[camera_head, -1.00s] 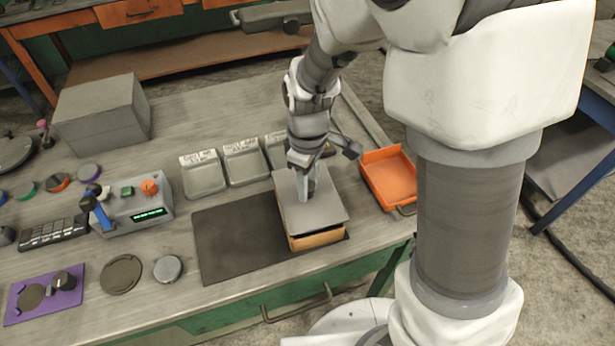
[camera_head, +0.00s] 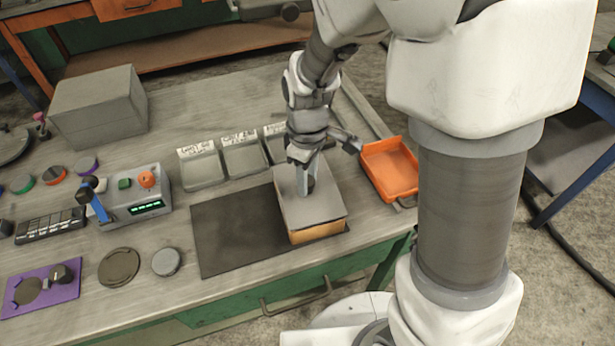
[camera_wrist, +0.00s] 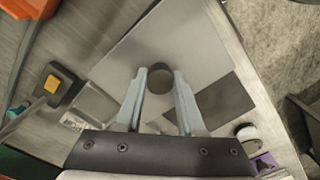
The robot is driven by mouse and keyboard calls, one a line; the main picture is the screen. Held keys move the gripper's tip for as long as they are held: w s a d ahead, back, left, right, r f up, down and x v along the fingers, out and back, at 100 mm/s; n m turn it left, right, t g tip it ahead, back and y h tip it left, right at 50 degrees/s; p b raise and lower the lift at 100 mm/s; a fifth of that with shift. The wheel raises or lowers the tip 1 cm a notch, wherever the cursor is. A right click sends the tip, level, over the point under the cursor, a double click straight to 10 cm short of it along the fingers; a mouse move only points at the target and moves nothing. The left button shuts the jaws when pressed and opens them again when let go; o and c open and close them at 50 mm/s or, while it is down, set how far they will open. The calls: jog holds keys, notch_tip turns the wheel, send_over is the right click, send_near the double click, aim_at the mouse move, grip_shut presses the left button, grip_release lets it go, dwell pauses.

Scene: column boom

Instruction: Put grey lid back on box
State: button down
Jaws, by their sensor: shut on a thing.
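The grey lid (camera_head: 325,208) lies over the top of the tan box (camera_head: 318,232) on the dark mat, near the bench's front edge. The lid looks about level and lined up with the box, with no clear gap along the front. Its far edges are partly hidden by my arm. My gripper (camera_head: 306,190) points down at the middle of the lid and is shut on its dark round knob. In the wrist view the knob (camera_wrist: 160,79) shows between the two fingertips, with the lid (camera_wrist: 190,40) around it. The inside of the box is hidden.
An orange tray (camera_head: 390,168) stands close to the right of the box. Several grey labelled trays (camera_head: 203,168) stand behind the dark mat (camera_head: 235,240). A control box (camera_head: 135,195) with a blue lever is to the left. The mat's left part is clear.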

jog(key=shift+f+b, duration=0.6)
dwell(1.4)
grip_release()
dwell(0.6)
jog(key=shift+r, duration=0.1)
jog(key=shift+r+p, duration=2.8)
jog(key=shift+r, duration=0.65)
grip_shut()
